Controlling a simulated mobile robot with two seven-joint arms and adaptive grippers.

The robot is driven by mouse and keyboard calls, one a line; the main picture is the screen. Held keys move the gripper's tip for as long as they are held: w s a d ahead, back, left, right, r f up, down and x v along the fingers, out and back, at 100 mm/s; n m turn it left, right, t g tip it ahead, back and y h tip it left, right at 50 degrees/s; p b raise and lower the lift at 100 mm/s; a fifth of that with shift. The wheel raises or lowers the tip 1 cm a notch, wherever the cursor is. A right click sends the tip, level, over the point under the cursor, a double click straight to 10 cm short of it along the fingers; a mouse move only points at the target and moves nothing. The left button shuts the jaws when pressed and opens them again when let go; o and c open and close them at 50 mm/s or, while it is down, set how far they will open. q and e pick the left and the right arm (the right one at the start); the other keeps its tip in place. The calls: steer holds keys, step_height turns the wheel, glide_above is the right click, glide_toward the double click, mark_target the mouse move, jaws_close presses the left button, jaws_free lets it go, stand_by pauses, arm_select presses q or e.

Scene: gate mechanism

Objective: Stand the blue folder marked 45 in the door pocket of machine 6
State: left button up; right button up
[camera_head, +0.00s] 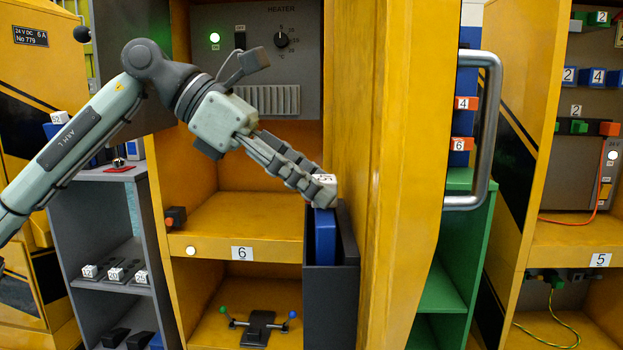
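The blue folder (325,236) stands upright in the dark grey pocket (331,305) on the inner side of the open yellow door (405,180) of machine 6. Its lower part is hidden by the pocket's front wall. A white tag (325,180) at its top shows a 5; the rest of the number is hard to read. My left gripper (322,188) reaches down from the upper left, its fingers close together at the tag. They look shut on it, though the far finger is partly hidden. My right gripper is not in view.
The machine's 6 label (242,253) is on its shelf edge. The door's grey handle (487,130) sticks out at the right. A grey rack (110,262) with tagged slots stands left. A lever mechanism (258,327) is on the machine's lower floor. Machine 5 (560,245) is at the far right.

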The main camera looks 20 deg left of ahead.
arm_select(q)
steer(key=shift+a, duration=0.1)
steer(key=v, duration=1.2)
steer(key=shift+s, duration=0.15)
stand_by(0.3)
